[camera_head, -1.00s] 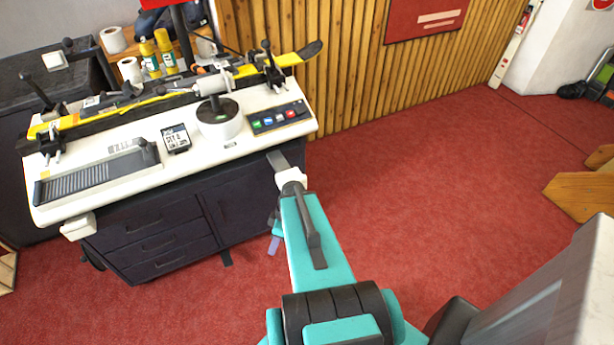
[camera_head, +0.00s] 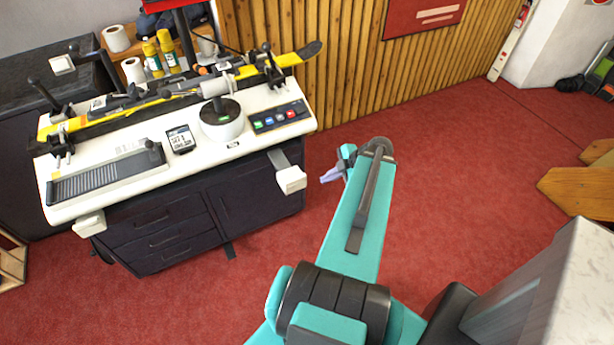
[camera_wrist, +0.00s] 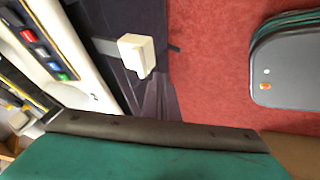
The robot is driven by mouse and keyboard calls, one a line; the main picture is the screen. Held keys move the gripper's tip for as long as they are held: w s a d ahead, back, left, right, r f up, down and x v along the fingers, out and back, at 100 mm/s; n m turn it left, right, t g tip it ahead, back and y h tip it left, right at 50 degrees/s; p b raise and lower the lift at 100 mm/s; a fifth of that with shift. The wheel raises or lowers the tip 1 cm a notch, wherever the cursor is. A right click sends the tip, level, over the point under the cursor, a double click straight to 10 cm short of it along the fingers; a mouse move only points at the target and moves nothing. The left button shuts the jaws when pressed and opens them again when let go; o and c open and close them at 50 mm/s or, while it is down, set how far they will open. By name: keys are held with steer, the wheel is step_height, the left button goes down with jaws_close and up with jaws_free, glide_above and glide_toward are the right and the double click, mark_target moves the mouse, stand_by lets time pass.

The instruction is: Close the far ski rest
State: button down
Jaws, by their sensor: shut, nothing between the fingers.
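Two ski rests with white block ends show at the bench front. The right rest (camera_head: 291,180) sticks out from under the worktop on a grey arm; it also shows in the wrist view (camera_wrist: 136,55). The left rest (camera_head: 88,223) sits low by the bench's left front corner, its arm mostly hidden. I cannot tell for sure which is the far one. My gripper (camera_head: 332,175) is shut and empty, just right of the right rest and apart from it. Its pale fingertips are small in the head view, partly hidden by my teal arm, and not visible in the wrist view.
The binding bench (camera_head: 200,160) carries a yellow ski (camera_head: 110,118), a round white-and-black device (camera_head: 222,118) and a button panel (camera_head: 278,117). Dark drawers (camera_head: 165,235) are below. Red carpet (camera_head: 450,170) lies open to the right, before a slatted wood wall (camera_head: 350,70).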

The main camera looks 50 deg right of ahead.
steer(key=shift+s+d+r, duration=0.25)
steer(key=shift+d+r, duration=0.15)
steer(key=shift+w+f, duration=0.1)
steer(key=shift+f, duration=0.1)
steer(key=b, duration=1.3)
glide_toward(301, 181)
steer(key=shift+w+a+f, duration=0.55)
steer(key=shift+w+f, duration=0.1)
steer(key=shift+f, duration=1.35)
steer(key=shift+w+d, duration=0.15)
steer(key=shift+w, duration=0.45)
steer(key=shift+f, duration=0.1)
